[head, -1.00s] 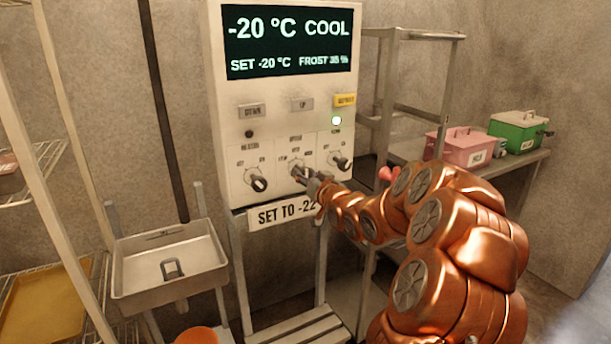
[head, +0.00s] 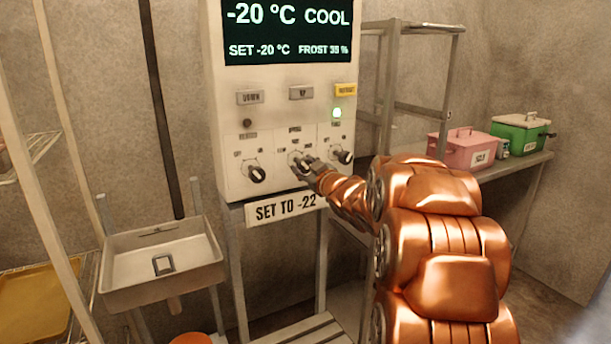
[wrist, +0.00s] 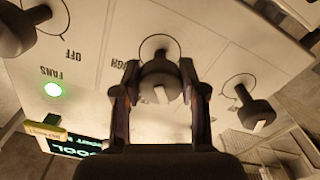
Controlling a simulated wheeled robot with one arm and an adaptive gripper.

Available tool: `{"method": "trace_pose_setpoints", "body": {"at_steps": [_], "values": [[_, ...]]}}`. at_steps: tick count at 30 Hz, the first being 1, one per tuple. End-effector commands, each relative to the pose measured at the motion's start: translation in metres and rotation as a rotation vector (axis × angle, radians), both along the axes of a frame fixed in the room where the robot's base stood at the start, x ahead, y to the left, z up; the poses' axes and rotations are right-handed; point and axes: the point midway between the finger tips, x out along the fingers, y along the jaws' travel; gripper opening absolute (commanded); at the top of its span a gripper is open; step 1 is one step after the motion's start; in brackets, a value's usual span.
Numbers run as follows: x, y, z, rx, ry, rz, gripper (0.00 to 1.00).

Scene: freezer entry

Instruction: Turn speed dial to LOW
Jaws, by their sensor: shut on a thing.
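The speed dial (head: 295,157) is the middle of three dark dials on the white control panel (head: 235,110). My gripper (head: 305,165) is at this dial and partly covers it in the head view. In the wrist view, the dial (wrist: 160,80) sits between the two fingers of my gripper (wrist: 159,88), which are shut on it from both sides. A white mark shows on the dial's face. HIGH is printed beside it, to the left in this turned-over view. I cannot tell which setting the dial points at.
The heater dial (head: 256,174) and the fans dial (head: 342,156) flank it closely. Buttons and a lit green lamp (head: 337,113) are above. The display (head: 287,32) reads -20 °C COOL. A SET TO -22 sign (head: 285,208) hangs below. A sink (head: 160,265) stands left.

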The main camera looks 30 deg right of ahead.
Motion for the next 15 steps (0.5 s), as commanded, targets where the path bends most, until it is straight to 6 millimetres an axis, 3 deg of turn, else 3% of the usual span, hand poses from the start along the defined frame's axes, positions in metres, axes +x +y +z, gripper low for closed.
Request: {"method": "trace_pose_setpoints", "body": {"at_steps": [15], "values": [[0.0,0.0005,0.0014,-0.203,0.015,0.001,0.07]]}}
